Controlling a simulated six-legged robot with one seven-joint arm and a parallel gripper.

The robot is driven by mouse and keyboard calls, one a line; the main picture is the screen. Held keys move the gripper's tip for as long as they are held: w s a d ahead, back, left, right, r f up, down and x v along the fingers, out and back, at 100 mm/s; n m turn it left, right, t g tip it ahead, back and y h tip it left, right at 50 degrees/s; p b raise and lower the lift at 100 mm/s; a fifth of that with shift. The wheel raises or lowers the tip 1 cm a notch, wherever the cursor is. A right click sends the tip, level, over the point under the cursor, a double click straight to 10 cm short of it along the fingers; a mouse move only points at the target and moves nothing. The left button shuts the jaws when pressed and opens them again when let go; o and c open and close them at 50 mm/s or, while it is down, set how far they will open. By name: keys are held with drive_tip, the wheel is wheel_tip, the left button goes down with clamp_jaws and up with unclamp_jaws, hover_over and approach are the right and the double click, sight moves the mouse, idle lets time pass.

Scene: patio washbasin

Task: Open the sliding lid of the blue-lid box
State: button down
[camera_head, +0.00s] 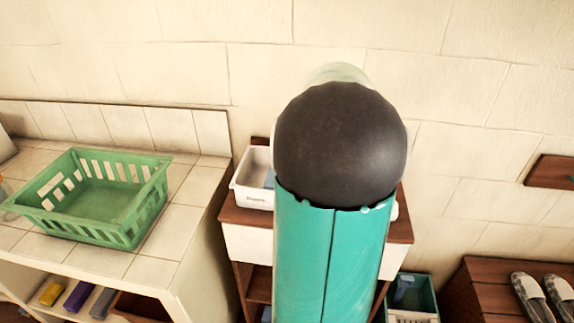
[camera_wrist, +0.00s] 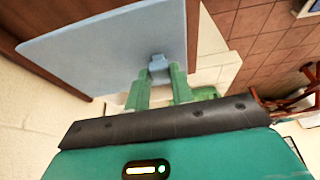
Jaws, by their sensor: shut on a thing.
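The blue lid (camera_wrist: 105,45) is a flat light-blue panel filling the upper left of the wrist view. A small blue handle (camera_wrist: 159,64) stands out from it. My gripper (camera_wrist: 160,78) has its green fingers on either side of this handle and is shut on it. In the head view a white box (camera_head: 252,198) with dark lettering on its front stands on a small brown-topped cabinet. A bit of blue (camera_head: 270,179) shows at its right side. My arm hides the rest of the box and my gripper there, so I cannot tell how far the lid is open.
A green basket (camera_head: 105,232) sits on the tiled counter (camera_head: 190,185) at left. The cabinet's brown top (camera_head: 397,229) shows right of my arm. A dark green bin (camera_head: 418,291) is low at right. Slippers (camera_head: 532,297) lie on a wooden rack (camera_head: 488,285). A wall stands close behind.

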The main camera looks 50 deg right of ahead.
drive_tip(key=c, duration=1.2)
unclamp_jaws()
drive_tip(key=v, duration=1.3)
drive_tip(key=shift+r, duration=0.4)
drive_tip(key=shift+s+d, duration=0.1)
